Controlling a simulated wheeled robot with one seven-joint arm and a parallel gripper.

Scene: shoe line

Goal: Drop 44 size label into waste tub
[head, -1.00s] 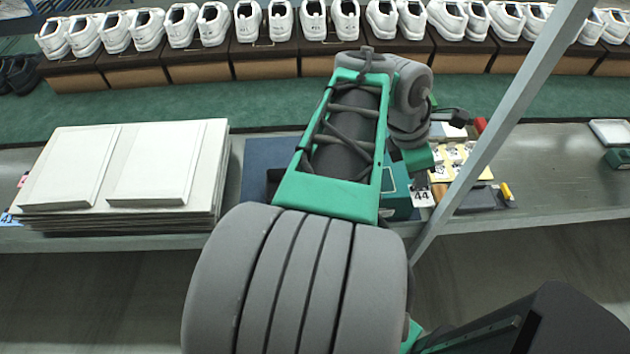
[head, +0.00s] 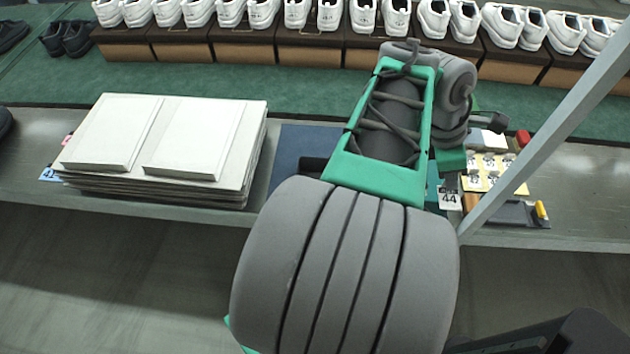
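The 44 size label (head: 449,200) is a small white tag with black digits. It hangs upright just below the dark fingertips of my gripper (head: 449,183), in front of the shelf's front edge. My gripper appears shut on the label's top; the fingers are small and partly hidden by my arm. A teal box (head: 432,198) shows in part behind my arm, left of the label. I cannot pick out a waste tub for certain; my arm covers the middle of the shelf.
A yellow label board (head: 481,183) and a dark tray (head: 512,213) lie right of the label. A grey post (head: 555,130) slants across the right side. White panels (head: 205,140) are stacked at left. White shoes (head: 330,14) line the back. The far right shelf is clear.

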